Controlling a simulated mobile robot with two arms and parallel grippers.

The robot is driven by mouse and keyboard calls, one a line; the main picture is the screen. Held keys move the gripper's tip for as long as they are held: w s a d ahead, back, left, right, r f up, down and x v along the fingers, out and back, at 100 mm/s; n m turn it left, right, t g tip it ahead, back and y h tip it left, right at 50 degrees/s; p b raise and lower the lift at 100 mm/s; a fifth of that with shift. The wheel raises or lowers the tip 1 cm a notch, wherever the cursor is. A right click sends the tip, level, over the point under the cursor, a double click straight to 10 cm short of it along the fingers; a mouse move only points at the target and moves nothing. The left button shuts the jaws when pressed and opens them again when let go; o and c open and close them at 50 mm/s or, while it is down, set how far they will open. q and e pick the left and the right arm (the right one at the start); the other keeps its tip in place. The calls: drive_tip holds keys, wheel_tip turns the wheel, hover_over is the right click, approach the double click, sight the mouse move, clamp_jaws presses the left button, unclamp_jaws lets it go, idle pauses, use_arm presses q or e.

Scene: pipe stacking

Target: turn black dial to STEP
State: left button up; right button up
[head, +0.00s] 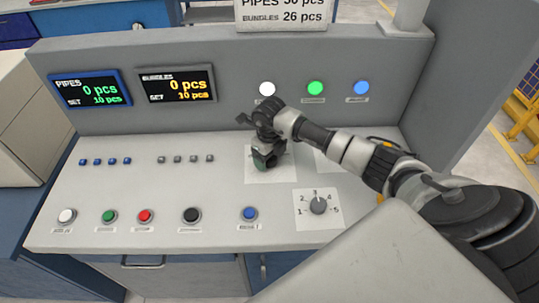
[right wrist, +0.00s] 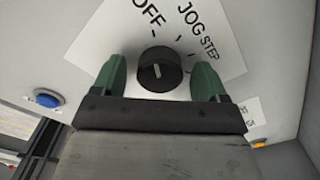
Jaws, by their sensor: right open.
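The black dial (right wrist: 160,72) sits on a white plate (right wrist: 205,25) marked OFF, JOG and STEP. In the right wrist view its pale pointer line is turned toward the OFF side, though the exact setting is hard to read. My right gripper (right wrist: 160,85) is open, with one green fingertip on each side of the dial; I cannot tell if they touch it. In the head view my right gripper (head: 264,160) is over the white plate (head: 271,176) and hides the dial. My left gripper does not show.
A numbered grey knob (head: 318,207) is right of a blue button (head: 249,213). Green (head: 109,216), red (head: 145,216) and black (head: 191,215) buttons line the front. Two displays (head: 90,91) (head: 177,84) and several lamps (head: 315,88) are on the upright panel.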

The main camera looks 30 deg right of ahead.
drive_tip(key=shift+c, duration=1.2)
drive_tip(key=c, duration=0.7)
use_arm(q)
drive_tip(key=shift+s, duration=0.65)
